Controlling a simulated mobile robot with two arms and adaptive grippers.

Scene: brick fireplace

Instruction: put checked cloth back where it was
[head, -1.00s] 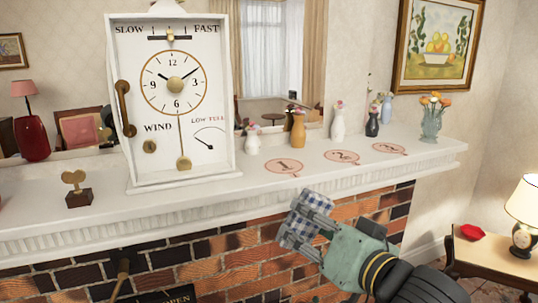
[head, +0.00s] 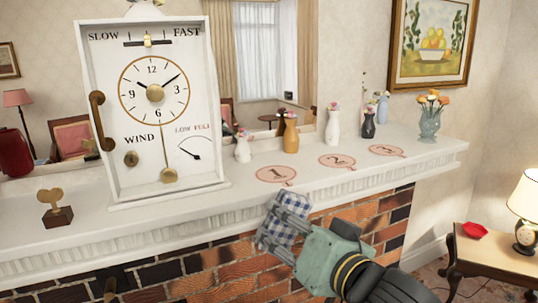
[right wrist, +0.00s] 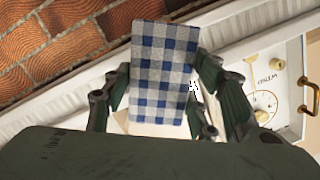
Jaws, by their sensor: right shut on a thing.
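The checked cloth (head: 276,229), blue and white, is held between the fingers of my right gripper (head: 282,222) in the head view. The gripper is in front of the mantel's front edge, with bricks behind and below it. In the right wrist view the cloth (right wrist: 163,75) shows as a flat checked rectangle between the two fingers of the right gripper (right wrist: 165,95). Part of the fingers is hidden behind it. My left gripper is not in view.
The white mantel shelf (head: 230,207) carries a white clock (head: 118,158), a heart-topped key (head: 54,206), several vases, including an orange one (head: 291,134), and numbered round marks (head: 276,174). A side table (head: 490,250) with a lamp and red dish stands right.

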